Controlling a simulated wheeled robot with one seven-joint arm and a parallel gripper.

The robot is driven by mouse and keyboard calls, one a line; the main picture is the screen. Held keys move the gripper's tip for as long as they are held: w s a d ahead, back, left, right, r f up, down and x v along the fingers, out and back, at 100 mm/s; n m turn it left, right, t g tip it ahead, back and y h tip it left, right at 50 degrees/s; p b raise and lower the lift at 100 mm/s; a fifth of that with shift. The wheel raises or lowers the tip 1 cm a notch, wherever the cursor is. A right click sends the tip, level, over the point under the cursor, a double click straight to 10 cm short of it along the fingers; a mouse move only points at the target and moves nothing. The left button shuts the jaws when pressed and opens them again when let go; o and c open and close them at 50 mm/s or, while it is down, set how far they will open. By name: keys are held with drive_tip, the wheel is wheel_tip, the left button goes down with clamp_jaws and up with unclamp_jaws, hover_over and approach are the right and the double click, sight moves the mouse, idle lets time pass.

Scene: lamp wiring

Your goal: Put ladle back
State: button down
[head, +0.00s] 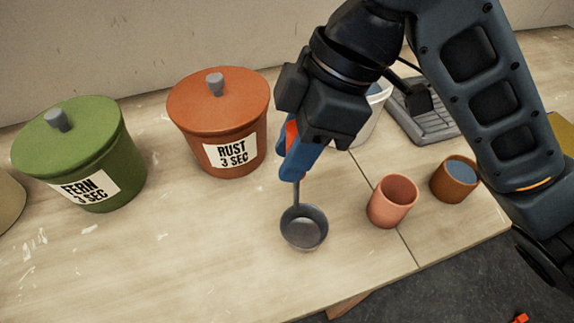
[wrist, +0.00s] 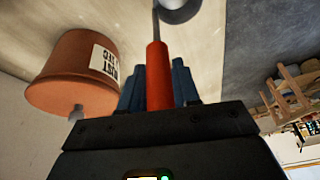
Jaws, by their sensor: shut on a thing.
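The ladle has a grey bowl (head: 303,229), a thin grey stem and a red handle (wrist: 159,75). My gripper (head: 296,165) has blue fingers and is shut on the red handle; the wrist view shows the handle between the fingers. The ladle hangs bowl down, in front of the rust pot and to the left of the pink cup. I cannot tell whether the bowl touches the table. Much of the handle is hidden by my fingers in the head view.
A lidded green pot (head: 98,152) labelled FERN 3 SEC and a lidded rust pot (head: 243,124) labelled RUST 3 SEC stand left. A pink cup (head: 391,208), a brown cup (head: 452,184), a pale container (head: 373,122) and a grey ridged tray (head: 437,123) are right. The front-left table is clear.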

drive_tip(key=shift+a+f, duration=0.4)
drive_tip(key=shift+a, duration=0.05)
drive_tip(key=shift+f, duration=2)
drive_tip(key=c, duration=0.8)
unclamp_jaws()
drive_tip(key=v, duration=1.2)
